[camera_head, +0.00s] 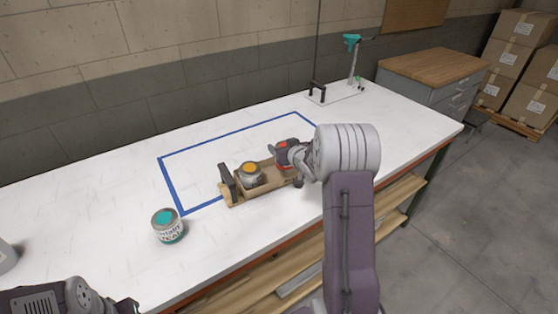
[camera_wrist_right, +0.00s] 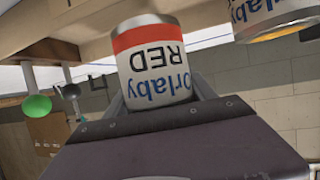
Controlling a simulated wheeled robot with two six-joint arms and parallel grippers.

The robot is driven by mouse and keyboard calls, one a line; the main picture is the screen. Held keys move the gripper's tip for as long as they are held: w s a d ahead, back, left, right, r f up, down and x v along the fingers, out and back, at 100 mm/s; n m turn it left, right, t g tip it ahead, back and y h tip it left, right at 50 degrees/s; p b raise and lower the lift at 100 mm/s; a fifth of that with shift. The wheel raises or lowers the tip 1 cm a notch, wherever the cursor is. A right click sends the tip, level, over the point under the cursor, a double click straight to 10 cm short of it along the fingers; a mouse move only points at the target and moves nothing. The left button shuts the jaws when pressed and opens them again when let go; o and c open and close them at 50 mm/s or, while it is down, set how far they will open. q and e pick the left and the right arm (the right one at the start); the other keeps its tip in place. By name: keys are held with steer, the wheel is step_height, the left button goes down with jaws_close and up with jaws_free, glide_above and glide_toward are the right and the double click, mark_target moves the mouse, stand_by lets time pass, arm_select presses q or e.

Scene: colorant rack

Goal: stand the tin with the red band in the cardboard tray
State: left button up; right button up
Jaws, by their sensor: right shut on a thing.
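The tin with the red band (camera_wrist_right: 153,65) is between the fingers of my right gripper (camera_wrist_right: 155,95), label upside down in the right wrist view. In the head view, the right gripper (camera_head: 288,157) largely hides this tin (camera_head: 282,145), which is at the right part of the cardboard tray (camera_head: 236,200). I cannot tell whether it touches the tray floor. A tin with an orange top (camera_head: 250,173) stands in the tray's left part. My left gripper (camera_head: 128,305) is at the bottom left edge, mostly cut off.
A tin with a teal top (camera_head: 167,226) stands on the white table left of the tray. Blue tape (camera_head: 172,188) outlines a rectangle behind the tray, with bare table inside. A stand with a teal head (camera_head: 352,44) is at the back right.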

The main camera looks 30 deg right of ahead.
steer(key=f, duration=0.1)
steer(key=w+f, duration=0.1)
steer(key=f, duration=0.3)
steer(key=shift+w+a+b, duration=0.15)
steer(key=shift+w+b, duration=0.1)
steer(key=shift+b, duration=0.05)
steer(key=shift+s+a+f+b, duration=0.1)
steer(key=shift+s+f+b, duration=0.2)
steer(key=shift+f+b, duration=0.3)
steer(key=o, duration=1.5)
steer(key=shift+w+f, duration=0.15)
steer(key=shift+w, duration=0.1)
steer(key=shift+r, duration=0.2)
